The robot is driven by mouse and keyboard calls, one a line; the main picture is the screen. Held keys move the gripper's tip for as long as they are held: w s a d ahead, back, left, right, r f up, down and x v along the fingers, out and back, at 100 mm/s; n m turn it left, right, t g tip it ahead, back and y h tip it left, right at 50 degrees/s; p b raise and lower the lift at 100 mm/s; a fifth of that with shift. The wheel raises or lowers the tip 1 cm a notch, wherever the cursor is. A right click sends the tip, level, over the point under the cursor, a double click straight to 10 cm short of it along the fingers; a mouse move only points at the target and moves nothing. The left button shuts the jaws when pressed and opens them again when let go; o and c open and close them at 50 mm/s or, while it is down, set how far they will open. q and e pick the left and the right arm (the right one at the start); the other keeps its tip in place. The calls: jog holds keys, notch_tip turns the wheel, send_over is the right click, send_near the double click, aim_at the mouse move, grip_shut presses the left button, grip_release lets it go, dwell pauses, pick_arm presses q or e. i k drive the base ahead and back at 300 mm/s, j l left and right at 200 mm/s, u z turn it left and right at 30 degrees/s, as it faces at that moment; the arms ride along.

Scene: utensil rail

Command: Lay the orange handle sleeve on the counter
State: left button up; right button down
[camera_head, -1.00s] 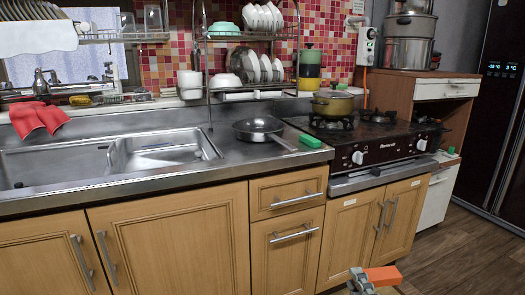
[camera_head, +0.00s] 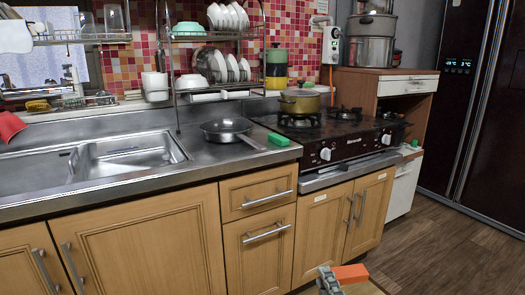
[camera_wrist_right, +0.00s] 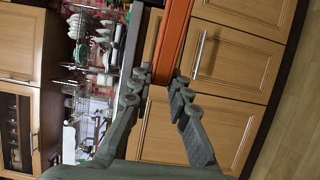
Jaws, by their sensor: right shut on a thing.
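The orange handle sleeve (camera_head: 351,273) is low in the head view, in front of the cabinet doors and below the level of the counter (camera_head: 207,166). It also shows at the top of the right wrist view (camera_wrist_right: 175,38). My right gripper (camera_head: 331,276) is shut on the sleeve, with its fingers on either side of the sleeve's near end (camera_wrist_right: 164,80). The sleeve is clear of the counter. My left gripper is not in view.
A frying pan (camera_head: 227,128) and a green block (camera_head: 278,140) sit on the counter. The stove (camera_head: 345,137) with a yellow pot (camera_head: 299,102) is to the right, the sink (camera_head: 125,154) to the left. Bare counter lies in front of the pan.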

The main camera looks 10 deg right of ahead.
aim_at(255, 136)
jog(key=i+l+u, duration=0.1)
jog(key=l+u, duration=0.15)
jog(key=u, duration=0.15)
jog(key=l+u, duration=0.25)
jog(key=u, duration=0.2)
jog(key=i+l+u, duration=0.15)
jog(key=l, duration=0.35)
jog(key=l+u, duration=0.15)
jog(key=l, duration=0.3)
jog(key=l+u, duration=0.1)
jog(key=l, duration=1.3)
